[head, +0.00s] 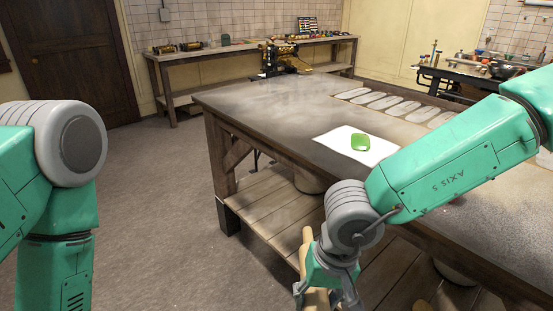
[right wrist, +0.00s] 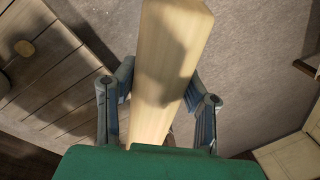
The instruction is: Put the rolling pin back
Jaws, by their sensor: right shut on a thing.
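The rolling pin (head: 307,247) is a pale wooden roller, held in front of the table's near edge, about level with the lower shelf. My right gripper (head: 323,289) is shut on it. Part of the pin is hidden by the gripper in the head view. My left arm shows at the left edge, but its gripper is out of view.
The big worktable (head: 235,94) has a lower plank shelf (head: 268,200). A bench (head: 220,50) stands behind. The floor left of the table is clear.

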